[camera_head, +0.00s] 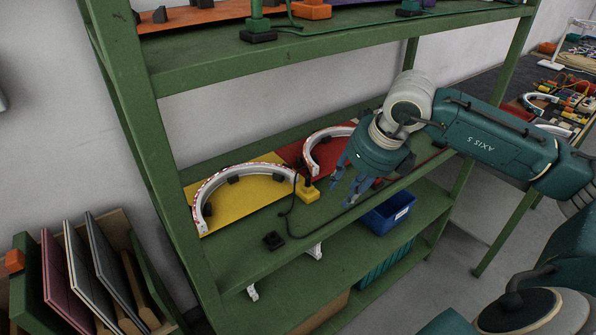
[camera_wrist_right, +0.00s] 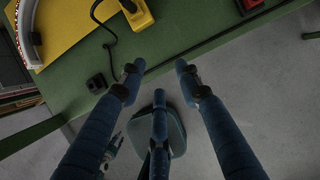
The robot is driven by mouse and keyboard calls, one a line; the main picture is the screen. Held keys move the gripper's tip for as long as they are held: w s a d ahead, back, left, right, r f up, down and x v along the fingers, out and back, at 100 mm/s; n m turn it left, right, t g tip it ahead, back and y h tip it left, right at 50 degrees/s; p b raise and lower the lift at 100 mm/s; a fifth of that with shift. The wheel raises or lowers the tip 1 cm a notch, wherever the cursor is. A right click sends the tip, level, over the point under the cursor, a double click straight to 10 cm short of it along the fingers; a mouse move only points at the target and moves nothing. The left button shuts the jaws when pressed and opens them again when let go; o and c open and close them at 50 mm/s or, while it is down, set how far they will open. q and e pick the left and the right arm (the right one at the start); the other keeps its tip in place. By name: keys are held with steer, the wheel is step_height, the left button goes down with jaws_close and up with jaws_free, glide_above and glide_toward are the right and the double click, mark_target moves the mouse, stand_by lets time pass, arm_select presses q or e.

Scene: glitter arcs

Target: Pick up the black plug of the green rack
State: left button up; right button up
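The green rack (camera_head: 236,262) stands in front of me. The black plug (camera_head: 273,240) lies on its middle shelf near the front left, at the end of a black cable. In the right wrist view the plug (camera_wrist_right: 96,84) is left of the fingers, on the green shelf. The cable (camera_head: 291,207) runs back toward a yellow block (camera_head: 307,192). My right gripper (camera_head: 345,190) is over the shelf, to the right of the plug and apart from it. In the right wrist view its fingers (camera_wrist_right: 158,75) are spread, with nothing between them. My left gripper does not show.
A yellow board (camera_head: 262,188) with a white arc and a red board (camera_head: 292,153) lie behind the plug. A blue bin (camera_head: 388,214) sits on the lower shelf. The upper shelf (camera_head: 290,55) hangs over the middle one. Upright panels (camera_head: 88,270) stand at left.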

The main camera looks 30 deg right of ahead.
steer(key=r+p, duration=0.1)
steer(key=p, duration=0.1)
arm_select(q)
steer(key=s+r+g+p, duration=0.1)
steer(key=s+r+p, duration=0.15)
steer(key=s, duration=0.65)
arm_select(e)
glide_toward(309, 174)
step_height(309, 174, down, 4)
steer(key=shift+w+f+p, duration=0.2)
steer(key=shift+w+p, duration=0.55)
steer(key=shift+w, duration=0.05)
steer(key=p+x, duration=0.1)
steer(key=x, duration=0.3)
steer(key=shift+w+f, duration=0.25)
steer(key=shift+f, duration=0.3)
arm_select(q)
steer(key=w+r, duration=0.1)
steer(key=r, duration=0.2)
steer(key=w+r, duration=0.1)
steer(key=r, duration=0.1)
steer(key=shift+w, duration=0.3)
arm_select(e)
steer(key=c, duration=0.8)
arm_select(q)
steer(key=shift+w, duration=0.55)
arm_select(e)
steer(key=shift+r, duration=0.1)
